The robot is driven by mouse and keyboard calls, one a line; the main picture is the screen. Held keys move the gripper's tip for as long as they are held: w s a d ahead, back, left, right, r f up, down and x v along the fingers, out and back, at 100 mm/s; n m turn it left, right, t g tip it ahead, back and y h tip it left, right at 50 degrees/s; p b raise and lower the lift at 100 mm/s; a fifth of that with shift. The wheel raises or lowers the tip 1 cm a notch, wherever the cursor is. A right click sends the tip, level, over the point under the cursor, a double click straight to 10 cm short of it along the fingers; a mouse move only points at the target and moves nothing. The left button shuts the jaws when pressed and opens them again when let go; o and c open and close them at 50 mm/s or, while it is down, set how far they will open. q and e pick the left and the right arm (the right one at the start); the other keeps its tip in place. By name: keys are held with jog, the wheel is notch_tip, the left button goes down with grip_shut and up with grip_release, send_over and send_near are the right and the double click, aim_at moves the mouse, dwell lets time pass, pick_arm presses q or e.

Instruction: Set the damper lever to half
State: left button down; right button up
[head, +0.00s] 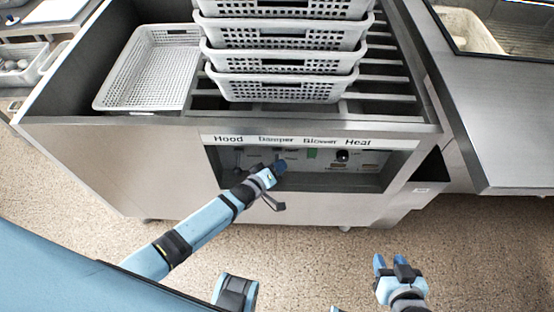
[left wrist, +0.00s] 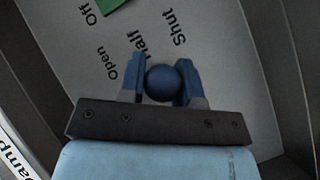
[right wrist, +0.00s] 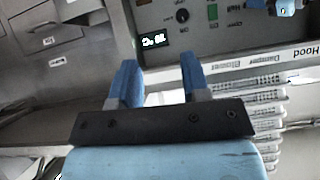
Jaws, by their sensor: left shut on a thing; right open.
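The damper lever's round blue knob (left wrist: 162,83) sits between the two fingers of my left gripper (left wrist: 160,80), which is shut on it. The printed words Open, Half and Shut (left wrist: 172,28) lie beyond it on the grey panel. The knob is in line with Half, whose word is partly hidden by a finger. The lever's shaft is hidden. In the head view my left gripper (head: 277,167) reaches into the control recess under the Damper label (head: 276,140). My right gripper (head: 391,266) is open and empty above the floor, away from the panel; its fingers also show in the right wrist view (right wrist: 160,85).
The recess also holds a green Blower switch (head: 311,154) and a dark Heat knob (head: 342,156). Stacked white perforated baskets (head: 283,88) and a single basket (head: 150,65) stand on the unit above. A steel counter (head: 490,130) is at the right. The floor in front is clear.

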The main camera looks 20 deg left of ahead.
pick_arm(q)
jog(key=shift+r+n+g+p, duration=0.35)
jog(key=shift+r+p, duration=0.2)
jog(key=shift+p, duration=0.35)
jog(key=shift+n+g+p, duration=0.25)
jog(key=shift+g+p, duration=0.3)
jog(key=shift+p, duration=0.15)
pick_arm(e)
jog(key=shift+s+d+r, duration=0.1)
jog(key=shift+d+r, duration=0.05)
jog(key=shift+r, duration=0.25)
jog(key=shift+s+d+r, duration=0.1)
jog(key=shift+r, duration=0.3)
pick_arm(q)
jog(key=shift+s, duration=0.1)
pick_arm(e)
jog(key=shift+w+a+r, duration=0.1)
jog(key=shift+w+r, duration=0.1)
jog(key=shift+r, duration=0.05)
pick_arm(q)
jog(key=c, duration=0.9)
grip_release()
pick_arm(e)
jog(key=shift+s, duration=0.1)
